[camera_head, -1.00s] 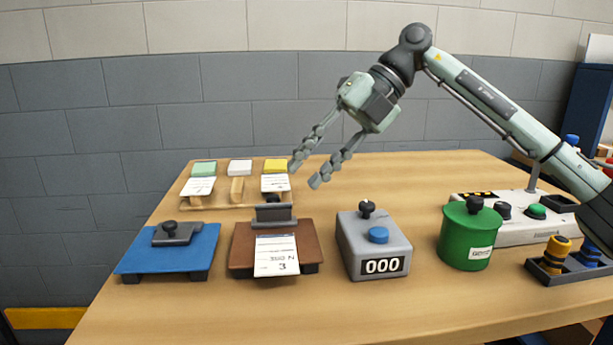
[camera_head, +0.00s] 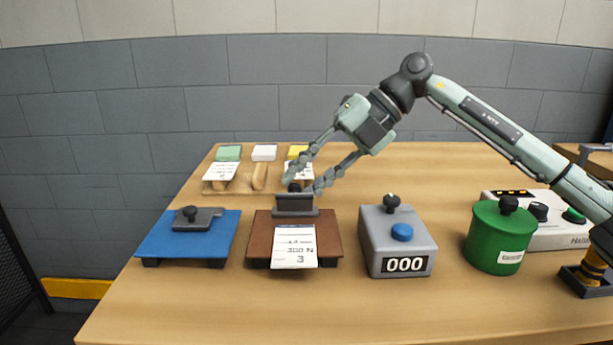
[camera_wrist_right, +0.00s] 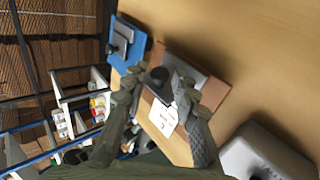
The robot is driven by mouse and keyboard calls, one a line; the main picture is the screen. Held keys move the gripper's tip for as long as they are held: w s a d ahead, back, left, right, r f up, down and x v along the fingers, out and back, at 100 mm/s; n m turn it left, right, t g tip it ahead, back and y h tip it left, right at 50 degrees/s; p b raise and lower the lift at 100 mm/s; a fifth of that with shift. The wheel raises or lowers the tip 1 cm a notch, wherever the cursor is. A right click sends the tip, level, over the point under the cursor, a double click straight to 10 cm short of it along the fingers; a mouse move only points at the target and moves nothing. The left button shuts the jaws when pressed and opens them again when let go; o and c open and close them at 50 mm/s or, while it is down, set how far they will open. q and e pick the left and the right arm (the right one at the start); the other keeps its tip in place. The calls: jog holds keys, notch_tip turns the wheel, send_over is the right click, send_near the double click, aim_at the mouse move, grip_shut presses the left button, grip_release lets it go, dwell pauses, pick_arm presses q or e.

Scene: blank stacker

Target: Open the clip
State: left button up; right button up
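The dark grey clip (camera_head: 295,204) stands at the back edge of a brown board (camera_head: 262,240), with a black knob on top. A white paper slip (camera_head: 293,250) marked "300 N" and "3" hangs from it over the board's front. My right gripper (camera_head: 303,184) is open, its jointed fingers on either side of the knob. In the right wrist view, the black knob (camera_wrist_right: 160,73) shows between the spread fingers. I cannot tell whether either finger touches it. A second grey clip (camera_head: 196,221) lies flat on a blue board (camera_head: 170,243). My left gripper is not in view.
A grey counter box (camera_head: 398,232) reading "000" stands right of the brown board, then a green lidded pot (camera_head: 494,240) and a white control panel (camera_head: 545,236). A wooden rack (camera_head: 240,187) with coloured pads and slips lies behind. The front table strip is clear.

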grip_shut()
jog(key=shift+w+f+m+g, duration=0.25)
jog(key=shift+w+m+g, duration=0.6)
jog(key=shift+g, duration=0.45)
jog(key=shift+w+f+m+g+y, duration=0.15)
jog(key=shift+w+f+m+g, duration=0.15)
jog(key=shift+g, duration=0.3)
jog(key=shift+w+f+m+g+y, duration=0.15)
jog(key=shift+w+m+g, duration=0.2)
jog(key=shift+g, duration=0.25)
grip_release()
